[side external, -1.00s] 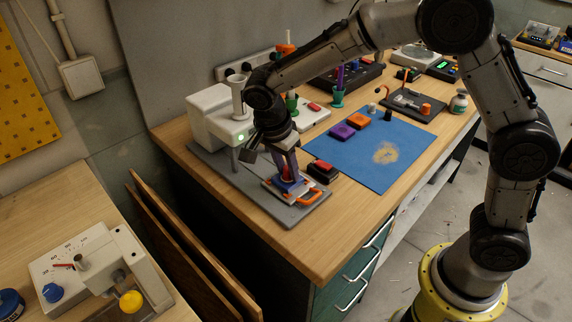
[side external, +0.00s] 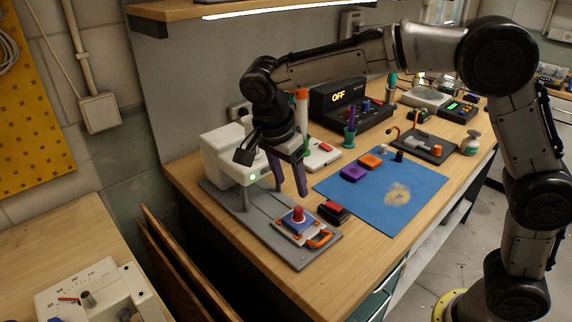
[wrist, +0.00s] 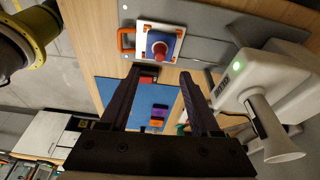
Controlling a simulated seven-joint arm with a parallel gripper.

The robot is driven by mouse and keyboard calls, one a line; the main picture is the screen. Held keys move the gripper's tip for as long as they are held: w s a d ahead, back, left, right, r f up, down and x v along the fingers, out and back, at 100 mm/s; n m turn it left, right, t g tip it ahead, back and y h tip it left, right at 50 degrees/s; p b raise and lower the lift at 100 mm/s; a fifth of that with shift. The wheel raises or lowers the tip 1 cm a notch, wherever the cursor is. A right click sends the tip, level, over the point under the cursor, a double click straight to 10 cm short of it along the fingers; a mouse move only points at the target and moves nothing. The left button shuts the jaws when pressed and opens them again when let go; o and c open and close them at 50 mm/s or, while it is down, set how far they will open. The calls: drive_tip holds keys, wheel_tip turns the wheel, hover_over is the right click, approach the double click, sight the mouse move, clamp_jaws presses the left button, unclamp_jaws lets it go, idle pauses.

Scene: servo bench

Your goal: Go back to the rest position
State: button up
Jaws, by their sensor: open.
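My gripper (side external: 289,192) is open and empty, fingers pointing down, raised above the grey base plate (side external: 250,228) beside the white machine (side external: 228,152). The blue block (side external: 291,222) with a red knob (side external: 297,213) sits on a white carriage with an orange handle (side external: 320,240), below and apart from the fingertips. In the wrist view, my purple fingers (wrist: 160,73) are spread, and the red knob (wrist: 158,50) stands clear beyond them.
A black box with a red top (side external: 333,211) stands beside the carriage. The blue mat (side external: 375,215) holds purple (side external: 353,173) and orange (side external: 371,160) blocks. A display reading OFF (side external: 338,97) stands behind. The white machine with a green light is close to my gripper.

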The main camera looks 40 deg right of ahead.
drive_tip(key=s+d+r+m, duration=0.15)
drive_tip(key=d+r, duration=0.25)
drive_tip(key=r, duration=0.6)
drive_tip(key=s+d+r+n+t+y, duration=0.1)
drive_tip(key=s+d+r+n+t, duration=0.15)
drive_tip(key=s+d, duration=0.45)
drive_tip(key=s+f+n+t+y, duration=0.1)
drive_tip(key=s+f+n, duration=0.4)
drive_tip(key=s+n, duration=0.2)
drive_tip(key=s+f+n+t+y, duration=0.1)
drive_tip(key=s+f+n+t, duration=0.1)
drive_tip(key=s+f+n, duration=0.3)
drive_tip(key=s+n, duration=0.3)
drive_tip(key=n, duration=0.1)
drive_tip(key=shift+s, duration=0.3)
